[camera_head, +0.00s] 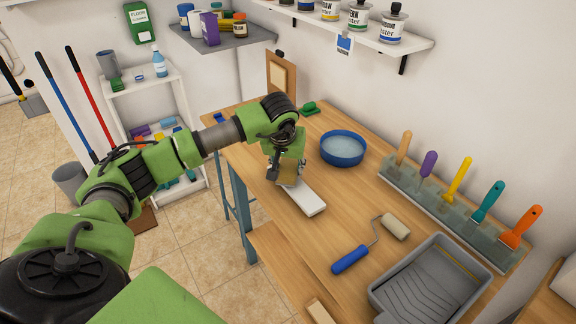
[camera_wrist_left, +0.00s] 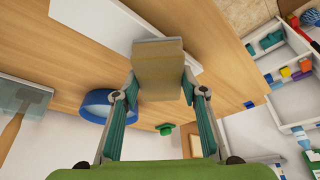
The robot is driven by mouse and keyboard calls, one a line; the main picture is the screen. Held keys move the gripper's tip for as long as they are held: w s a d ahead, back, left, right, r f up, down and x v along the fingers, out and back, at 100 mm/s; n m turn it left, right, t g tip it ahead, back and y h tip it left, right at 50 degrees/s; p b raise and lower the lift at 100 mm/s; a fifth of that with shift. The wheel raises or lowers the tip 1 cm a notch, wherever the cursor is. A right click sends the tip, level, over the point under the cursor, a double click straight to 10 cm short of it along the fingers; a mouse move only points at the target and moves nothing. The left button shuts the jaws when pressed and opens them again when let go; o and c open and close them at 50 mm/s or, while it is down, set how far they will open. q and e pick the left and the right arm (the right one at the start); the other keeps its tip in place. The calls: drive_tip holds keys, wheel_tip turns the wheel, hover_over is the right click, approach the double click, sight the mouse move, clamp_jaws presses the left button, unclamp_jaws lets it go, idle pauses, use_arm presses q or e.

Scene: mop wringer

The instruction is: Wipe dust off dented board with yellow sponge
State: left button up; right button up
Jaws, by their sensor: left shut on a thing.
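My left gripper (camera_head: 287,168) is over the wooden table and shut on a tan-yellow sponge (camera_wrist_left: 160,68). In the left wrist view, the gripper's two teal fingers (camera_wrist_left: 160,92) press on the sponge's sides. A white board (camera_head: 308,200) lies flat on the table under and in front of the gripper; it also shows in the left wrist view (camera_wrist_left: 112,18). The gripper and sponge hide its far end. I cannot tell whether the sponge touches the board. No dust or dent can be made out at this size. My right gripper is not in view.
A blue bowl (camera_head: 343,149) stands behind and right of the board. A paint roller (camera_head: 350,261), a grey tray (camera_head: 430,283) and a rack of coloured scrapers (camera_head: 450,207) are to the right. A green item (camera_head: 310,108) lies at the back.

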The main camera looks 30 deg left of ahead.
sight(281, 161)
use_arm(q)
drive_tip(key=shift+f+b, duration=0.55)
drive_tip(key=shift+f, duration=0.05)
idle(0.6)
drive_tip(key=shift+a, duration=0.1)
